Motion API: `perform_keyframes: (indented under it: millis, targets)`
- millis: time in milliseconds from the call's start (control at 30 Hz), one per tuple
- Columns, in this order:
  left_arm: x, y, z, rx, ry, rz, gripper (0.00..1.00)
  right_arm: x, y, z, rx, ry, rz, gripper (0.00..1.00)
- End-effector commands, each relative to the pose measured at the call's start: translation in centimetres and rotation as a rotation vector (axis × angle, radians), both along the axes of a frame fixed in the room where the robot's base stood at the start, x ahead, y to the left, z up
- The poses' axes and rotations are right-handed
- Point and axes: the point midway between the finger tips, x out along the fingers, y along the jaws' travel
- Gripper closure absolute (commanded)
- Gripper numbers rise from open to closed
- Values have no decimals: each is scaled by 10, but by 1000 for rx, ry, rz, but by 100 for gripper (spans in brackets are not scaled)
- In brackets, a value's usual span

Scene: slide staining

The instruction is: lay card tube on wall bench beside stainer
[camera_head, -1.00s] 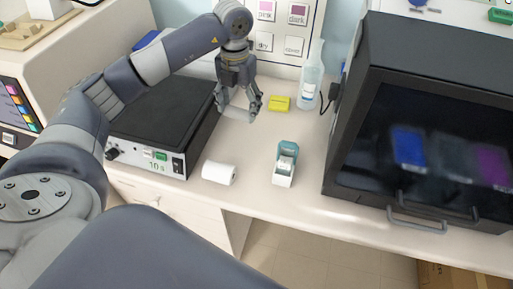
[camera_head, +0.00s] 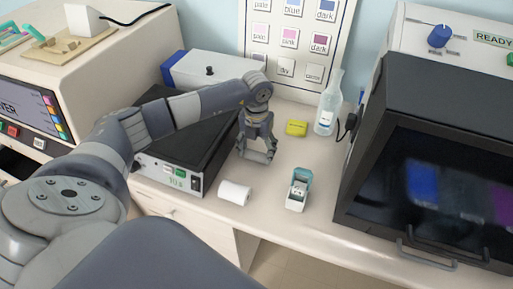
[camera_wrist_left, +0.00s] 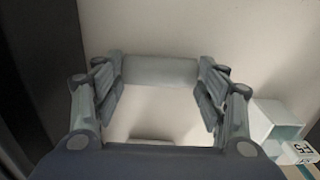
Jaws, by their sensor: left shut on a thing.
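My left gripper (camera_head: 257,153) is shut on a pale grey-white tube, seemingly the card tube, lying crosswise between its fingertips in the left wrist view (camera_wrist_left: 160,70). In the head view the gripper points down over the wall bench (camera_head: 345,217), right of the black-topped device. Little of the tube shows there, and I cannot tell whether it touches the bench. The stainer (camera_head: 440,140) is probably the dark-windowed cabinet at the right. My right gripper is not in view.
A white roll (camera_head: 235,193) lies in front of the gripper. A small white-and-teal box (camera_head: 298,190) stands to its right, also in the wrist view (camera_wrist_left: 275,125). Behind are a yellow block (camera_head: 297,128) and a clear bottle (camera_head: 328,108). Bare bench lies between box and cabinet.

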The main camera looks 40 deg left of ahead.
Motion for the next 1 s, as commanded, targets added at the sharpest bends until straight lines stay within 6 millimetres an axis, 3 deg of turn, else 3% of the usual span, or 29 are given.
perform_keyframes:
  millis: [233, 267, 300, 367, 833, 1000]
  targets:
    - [0, 0, -4, 0, 0, -1, 48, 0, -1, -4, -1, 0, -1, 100]
    - [0, 0, -3, 0, 0, -1, 32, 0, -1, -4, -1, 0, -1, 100]
    - [0, 0, -2, 0, 0, -1, 23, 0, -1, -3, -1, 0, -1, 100]
    - [0, 0, -2, 0, 0, -1, 14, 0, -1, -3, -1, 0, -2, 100]
    - [1, 0, 4, -1, -2, -1, 14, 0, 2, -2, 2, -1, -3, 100]
    - [2, 0, 31, 0, -6, -2, 14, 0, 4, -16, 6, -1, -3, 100]
